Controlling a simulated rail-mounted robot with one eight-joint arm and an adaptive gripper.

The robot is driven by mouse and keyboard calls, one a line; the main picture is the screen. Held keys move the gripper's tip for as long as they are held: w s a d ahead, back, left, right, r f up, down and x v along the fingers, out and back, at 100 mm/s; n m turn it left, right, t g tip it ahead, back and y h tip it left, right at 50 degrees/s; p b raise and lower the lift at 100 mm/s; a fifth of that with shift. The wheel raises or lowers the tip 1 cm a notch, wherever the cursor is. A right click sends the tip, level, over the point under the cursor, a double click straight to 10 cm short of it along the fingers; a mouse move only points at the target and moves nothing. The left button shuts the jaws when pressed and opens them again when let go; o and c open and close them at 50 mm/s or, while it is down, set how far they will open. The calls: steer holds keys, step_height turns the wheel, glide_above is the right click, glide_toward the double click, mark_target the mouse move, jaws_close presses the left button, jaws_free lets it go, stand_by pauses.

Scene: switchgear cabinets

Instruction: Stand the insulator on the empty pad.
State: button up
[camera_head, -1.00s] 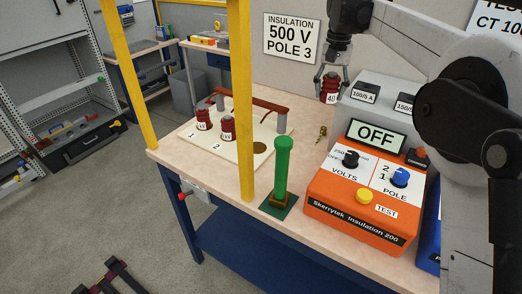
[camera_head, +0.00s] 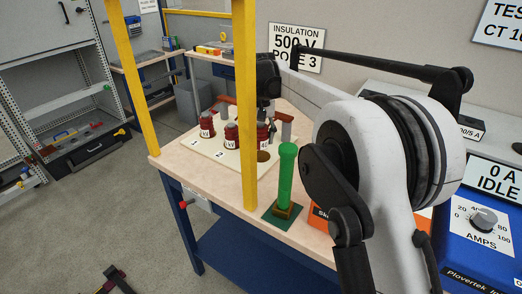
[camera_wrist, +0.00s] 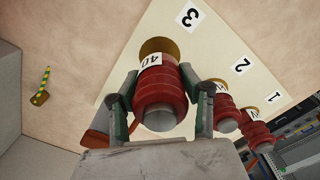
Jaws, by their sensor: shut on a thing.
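My gripper (camera_head: 264,115) is shut on a dark red ribbed insulator (camera_head: 262,134), which it holds at the board's right part. In the wrist view the insulator (camera_wrist: 160,90) sits between the two fingers, with a white tag reading 40. The empty pad (camera_head: 264,156), a brown disc, shows just below the insulator in the head view. In the wrist view the pad (camera_wrist: 156,46) is partly hidden behind the insulator's far end, near the number 3 (camera_wrist: 188,16). I cannot tell how large the gap to the pad is.
Two other red insulators (camera_head: 207,127) (camera_head: 231,133) stand on the cream board (camera_head: 216,153), close to the left of the held one. A yellow post (camera_head: 247,100) and a green cylinder (camera_head: 287,165) stand in front.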

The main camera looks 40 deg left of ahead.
mark_target(261, 123)
steer(key=shift+f, duration=2.15)
steer(key=shift+f, duration=0.2)
steer(key=o, duration=1.4)
steer(key=shift+r, duration=0.1)
step_height(261, 123, up, 12)
steer(key=shift+r, duration=0.1)
